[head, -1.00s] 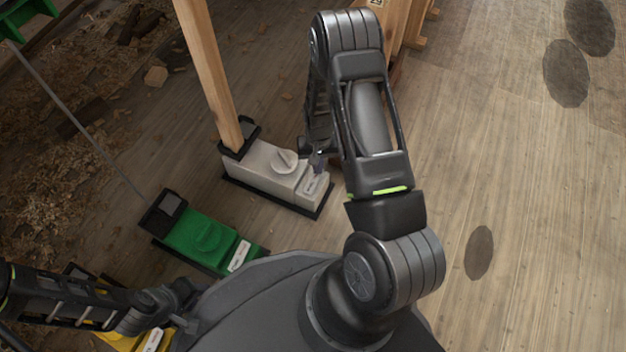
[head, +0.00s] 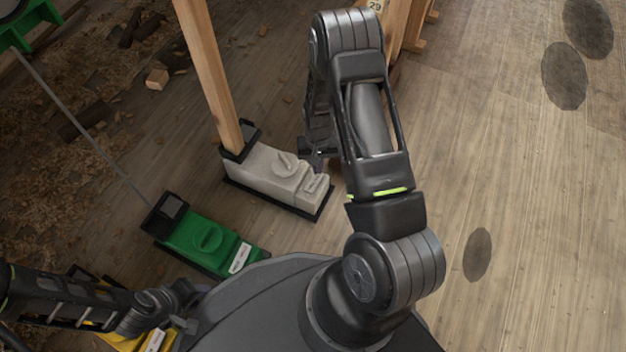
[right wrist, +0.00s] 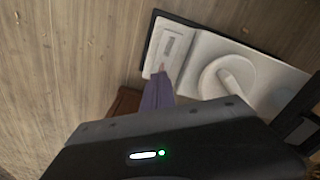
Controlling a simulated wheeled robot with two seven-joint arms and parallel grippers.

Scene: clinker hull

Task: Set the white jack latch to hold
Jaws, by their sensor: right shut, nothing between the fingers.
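The white jack (head: 262,171) stands on a dark base on the floor, under a wooden post. It has a round dial with a raised grip (head: 284,163), also in the right wrist view (right wrist: 228,77). At its near end is a plate with a narrow raised bar (head: 314,187), seen in the right wrist view (right wrist: 171,50); I cannot read any marking on it. My right gripper (head: 318,155) is shut and empty, beside the jack's right side. In the right wrist view its fingertips (right wrist: 160,72) are close to the plate; contact is unclear. My left gripper (head: 188,304) is at lower left, its jaws unclear.
A green jack (head: 205,239) with a white label stands to the left. A yellow one (head: 125,342) is partly hidden by my left arm. The wooden post (head: 210,75) rises from the white jack.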

